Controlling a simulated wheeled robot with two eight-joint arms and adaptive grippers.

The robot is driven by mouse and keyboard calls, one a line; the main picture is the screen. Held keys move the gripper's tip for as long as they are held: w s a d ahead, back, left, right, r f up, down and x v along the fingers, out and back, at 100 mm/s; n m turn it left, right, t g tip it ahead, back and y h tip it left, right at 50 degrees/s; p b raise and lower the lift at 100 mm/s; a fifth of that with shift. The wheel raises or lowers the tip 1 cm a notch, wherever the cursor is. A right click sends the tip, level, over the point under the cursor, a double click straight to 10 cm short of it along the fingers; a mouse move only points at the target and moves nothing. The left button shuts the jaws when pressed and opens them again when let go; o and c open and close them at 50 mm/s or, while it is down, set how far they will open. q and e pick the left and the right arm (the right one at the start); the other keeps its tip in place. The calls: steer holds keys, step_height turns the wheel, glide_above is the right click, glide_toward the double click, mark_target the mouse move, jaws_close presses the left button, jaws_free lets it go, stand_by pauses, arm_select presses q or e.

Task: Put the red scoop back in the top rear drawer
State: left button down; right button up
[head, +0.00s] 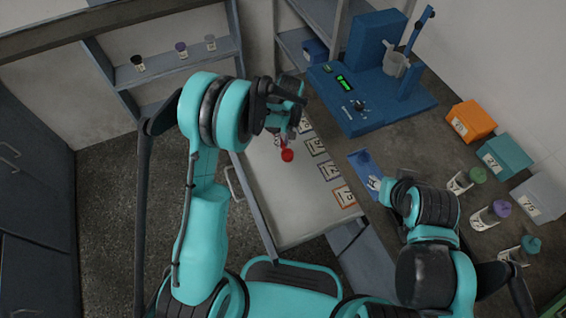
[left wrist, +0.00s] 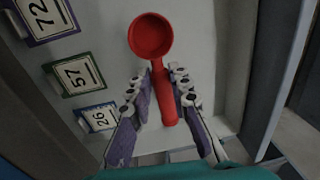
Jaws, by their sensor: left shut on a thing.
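The red scoop (head: 287,155) is in my left gripper (head: 291,133), over an open drawer (head: 262,205) with a pale floor. In the left wrist view the scoop (left wrist: 163,90) has its round bowl pointing away from me, and its handle lies between the two fingers of my left gripper (left wrist: 158,85), which are shut on it. I cannot tell whether the scoop touches the drawer floor. My right gripper (head: 376,186) is at the bench's left edge beside a blue tray (head: 358,167); its fingers are too small and partly hidden to read.
Several numbered, colour-framed labels (head: 345,195) lie along the drawer's right side. A blue shaker machine (head: 360,108) stands on the bench. Orange (head: 470,120), teal and grey boxes and lidded jars (head: 460,182) stand at the right. Shelves with small jars (head: 181,49) are behind.

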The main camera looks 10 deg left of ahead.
mark_target(282, 162)
arm_select(q)
step_height(282, 162, down, 10)
steer(key=b, duration=0.3)
steer(key=shift+w+d+r+b, duration=0.1)
steer(key=shift+r+b, duration=0.05)
steer(key=shift+b, duration=0.2)
steer(key=c, duration=1.4)
jaws_free()
